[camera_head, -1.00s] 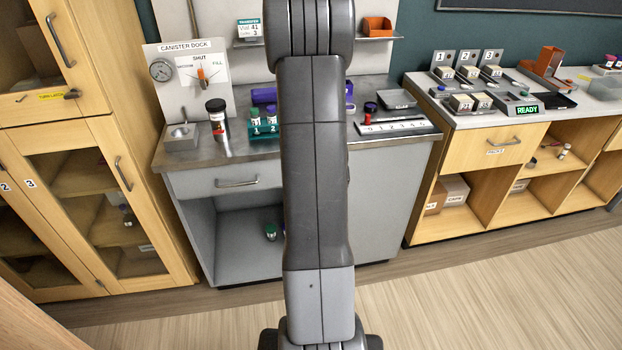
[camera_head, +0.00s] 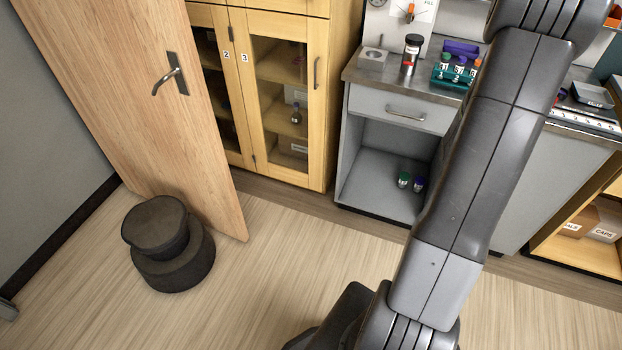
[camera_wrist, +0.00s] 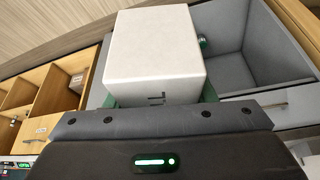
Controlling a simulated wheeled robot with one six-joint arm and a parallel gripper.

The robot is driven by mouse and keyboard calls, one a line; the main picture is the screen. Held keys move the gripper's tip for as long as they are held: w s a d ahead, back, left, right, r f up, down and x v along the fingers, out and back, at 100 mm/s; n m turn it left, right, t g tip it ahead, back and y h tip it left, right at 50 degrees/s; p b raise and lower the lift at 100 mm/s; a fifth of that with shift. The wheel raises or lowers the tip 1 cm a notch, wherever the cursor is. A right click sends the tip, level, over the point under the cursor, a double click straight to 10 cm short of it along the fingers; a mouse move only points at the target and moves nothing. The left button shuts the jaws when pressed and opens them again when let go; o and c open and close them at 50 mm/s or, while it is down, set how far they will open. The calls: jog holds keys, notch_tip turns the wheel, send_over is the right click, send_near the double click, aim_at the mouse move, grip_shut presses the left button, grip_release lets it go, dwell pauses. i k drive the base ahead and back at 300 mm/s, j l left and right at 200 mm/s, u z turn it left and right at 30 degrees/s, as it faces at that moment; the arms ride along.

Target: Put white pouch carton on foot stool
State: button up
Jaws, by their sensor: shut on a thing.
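The white pouch carton (camera_wrist: 150,45) is a plain white box in the wrist view, with part of a dark word on its near face. My gripper (camera_wrist: 155,95) is shut on it; green finger pads show at either side of the carton. In the head view my arm rises across the right side, and the gripper and carton are out of that view. The foot stool (camera_head: 155,226) is a dark round two-tier stool on the floor at the left of the head view, with a bare top, well away from my arm.
An open wooden door (camera_head: 130,85) stands right behind the stool. A glass-front cabinet (camera_head: 285,90) and a grey bench (camera_head: 395,125) with an open lower bay holding small capped jars (camera_head: 404,180) line the back. The floor (camera_head: 270,280) between stool and my arm is clear.

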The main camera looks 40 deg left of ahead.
aim_at(154, 220)
jog(key=k+u, duration=0.1)
jog(key=u, duration=1.15)
jog(key=i+j+u, duration=0.15)
jog(key=j, duration=0.3)
jog(key=i+j+u, duration=0.15)
jog(key=j, duration=0.3)
jog(key=i+j+u, duration=0.15)
jog(key=i+j, duration=0.35)
jog(key=j, duration=0.2)
jog(key=i+j, duration=0.35)
jog(key=j, duration=0.3)
